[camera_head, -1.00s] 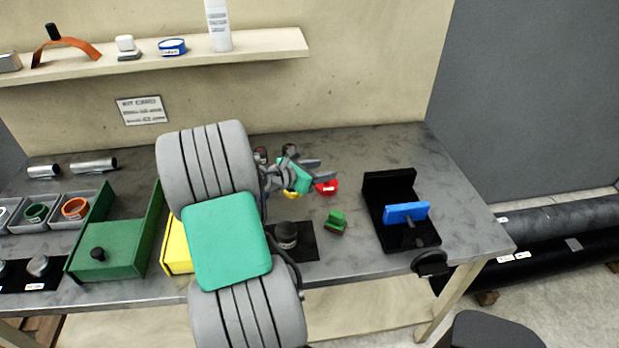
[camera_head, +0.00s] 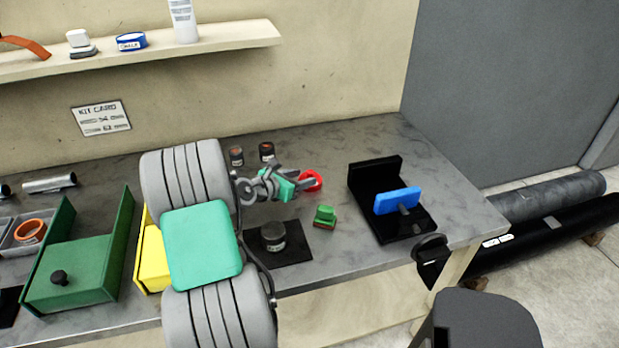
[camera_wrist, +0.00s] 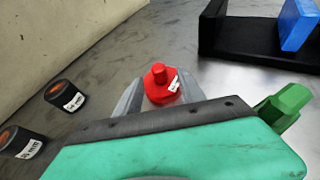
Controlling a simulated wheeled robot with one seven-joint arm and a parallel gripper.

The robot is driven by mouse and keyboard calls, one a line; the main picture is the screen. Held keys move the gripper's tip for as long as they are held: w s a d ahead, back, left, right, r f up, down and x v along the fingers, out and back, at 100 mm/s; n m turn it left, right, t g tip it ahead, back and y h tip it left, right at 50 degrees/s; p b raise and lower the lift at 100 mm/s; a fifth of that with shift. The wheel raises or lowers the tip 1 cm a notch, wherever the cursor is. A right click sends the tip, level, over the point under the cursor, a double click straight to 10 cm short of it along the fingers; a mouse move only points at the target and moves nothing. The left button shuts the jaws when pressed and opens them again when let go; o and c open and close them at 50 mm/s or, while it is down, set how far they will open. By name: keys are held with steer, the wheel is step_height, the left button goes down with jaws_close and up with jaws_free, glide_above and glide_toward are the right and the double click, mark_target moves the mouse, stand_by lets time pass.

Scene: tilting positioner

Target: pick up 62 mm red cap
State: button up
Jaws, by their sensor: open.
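The red cap (camera_wrist: 162,87) has a round base, a narrow knob on top and a small white label. In the wrist view it stands between the two grey fingers of my gripper (camera_wrist: 160,92), with its lower side hidden behind the gripper body. In the head view the red cap (camera_head: 312,180) shows on the bench at the end of my gripper (camera_head: 300,183), partly covered by the fingers. My gripper is open around the cap. I cannot tell whether either finger touches it.
A green block (camera_head: 325,216) sits close by, nearer the bench front. A black fixture with a blue plate (camera_head: 397,200) stands to the right. Two dark labelled jars (camera_wrist: 64,96) (camera_wrist: 20,141) stand to the left in the wrist view. A dark jar (camera_head: 273,236) stands on a black mat (camera_head: 293,248).

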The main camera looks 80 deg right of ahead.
steer(key=shift+x, duration=1.15)
steer(key=shift+c, duration=0.6)
jaws_close()
